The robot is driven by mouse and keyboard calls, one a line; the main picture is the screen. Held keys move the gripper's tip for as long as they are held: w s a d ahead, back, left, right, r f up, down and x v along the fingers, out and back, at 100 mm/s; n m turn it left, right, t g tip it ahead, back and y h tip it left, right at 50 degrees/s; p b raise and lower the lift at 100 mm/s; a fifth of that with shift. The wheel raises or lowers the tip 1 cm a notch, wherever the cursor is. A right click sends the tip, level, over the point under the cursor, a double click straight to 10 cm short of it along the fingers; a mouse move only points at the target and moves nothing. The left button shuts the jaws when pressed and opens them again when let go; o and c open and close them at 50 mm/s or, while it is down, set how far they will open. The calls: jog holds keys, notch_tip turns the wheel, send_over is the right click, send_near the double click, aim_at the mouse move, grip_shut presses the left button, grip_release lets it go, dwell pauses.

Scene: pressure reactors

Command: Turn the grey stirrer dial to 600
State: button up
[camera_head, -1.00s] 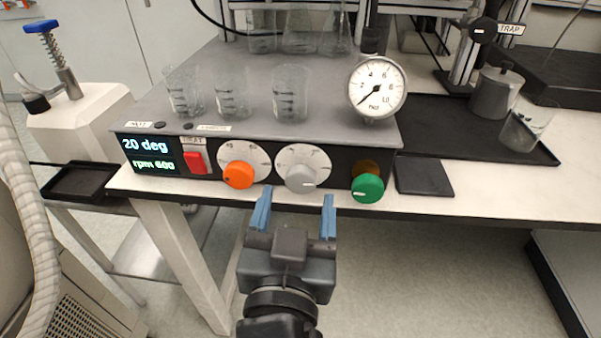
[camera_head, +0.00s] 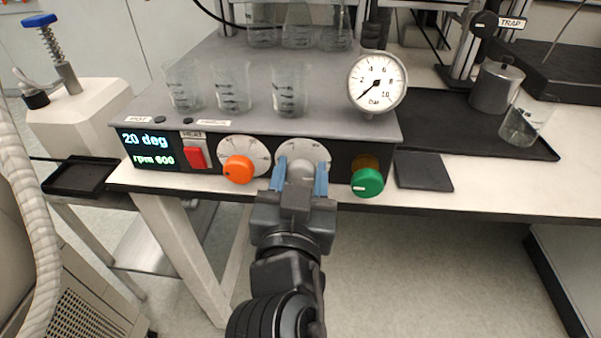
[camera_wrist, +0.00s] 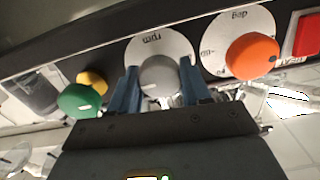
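The grey stirrer dial (camera_head: 301,171) sits on the front panel of the grey reactor unit, on a white scale plate marked rpm in the wrist view (camera_wrist: 160,77). My gripper (camera_head: 300,180) has its blue fingers on either side of the dial, close against it with no clear gap. The wrist view shows the same, with a finger on each side of the knob. The display (camera_head: 148,148) reads 20 deg and rpm 600. The dial's pointer is partly hidden in the head view.
The orange dial (camera_head: 239,169) is just left of my fingers and the green knob (camera_head: 367,182) just right. A red switch (camera_head: 194,157) is farther left. Glass beakers (camera_head: 290,90) and a pressure gauge (camera_head: 377,82) stand on top of the unit.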

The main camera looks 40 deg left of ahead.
jog(key=c, duration=0.5)
jog(key=shift+f+m+b, duration=0.1)
jog(key=shift+m+b, duration=0.2)
jog(key=shift+b, duration=0.3)
jog(key=shift+m, duration=0.3)
jog(key=o, duration=1.1)
jog(key=shift+c, duration=0.2)
jog(key=v, duration=0.8)
jog(key=shift+b, duration=0.3)
